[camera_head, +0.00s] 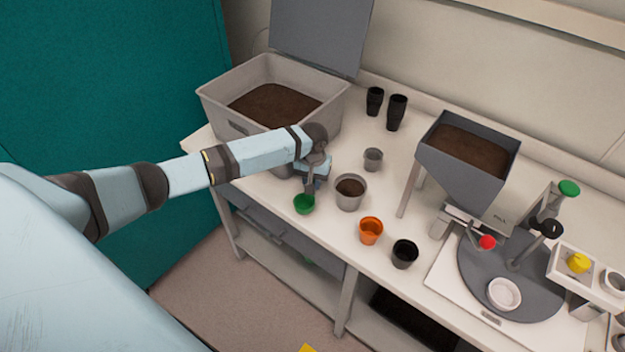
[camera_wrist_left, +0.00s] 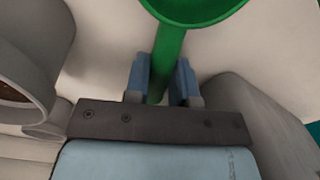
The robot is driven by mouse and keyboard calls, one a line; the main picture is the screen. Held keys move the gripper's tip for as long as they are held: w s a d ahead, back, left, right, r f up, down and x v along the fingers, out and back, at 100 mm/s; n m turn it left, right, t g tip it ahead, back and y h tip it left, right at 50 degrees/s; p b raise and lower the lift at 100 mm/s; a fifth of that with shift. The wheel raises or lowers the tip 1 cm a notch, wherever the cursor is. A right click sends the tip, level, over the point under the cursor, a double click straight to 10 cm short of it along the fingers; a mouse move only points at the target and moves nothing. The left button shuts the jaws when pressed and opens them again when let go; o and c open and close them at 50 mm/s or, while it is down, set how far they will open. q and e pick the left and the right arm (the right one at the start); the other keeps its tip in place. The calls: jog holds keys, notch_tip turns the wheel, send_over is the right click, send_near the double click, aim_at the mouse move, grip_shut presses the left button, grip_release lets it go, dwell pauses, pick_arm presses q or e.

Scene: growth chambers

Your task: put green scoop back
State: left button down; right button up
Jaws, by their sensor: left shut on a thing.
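The green scoop (camera_head: 304,204) is a small round cup on a handle, near the front edge of the bench. My left gripper (camera_head: 312,187) is shut on its handle, with the cup beyond the fingertips. In the left wrist view, the green handle runs between the two blue fingers (camera_wrist_left: 161,82), and part of the green scoop's cup (camera_wrist_left: 195,8) shows at the top edge. Whether the cup touches the bench is hard to tell. My right gripper is not in view.
A grey pot of soil (camera_head: 349,193) stands close right of the scoop. An orange pot (camera_head: 371,230) and a black pot (camera_head: 404,254) stand further right. A large grey soil bin (camera_head: 225,121) is behind my gripper. A hopper (camera_head: 458,180) stands at right.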

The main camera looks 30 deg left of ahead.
pick_arm(q)
jog(key=shift+f, duration=0.2)
jog(key=c, duration=1)
grip_release()
jog(key=shift+o, duration=0.2)
jog(key=shift+r, duration=0.2)
notch_tip(320, 180, up, 12)
jog(key=shift+b, duration=0.45)
jog(key=shift+d, duration=0.1)
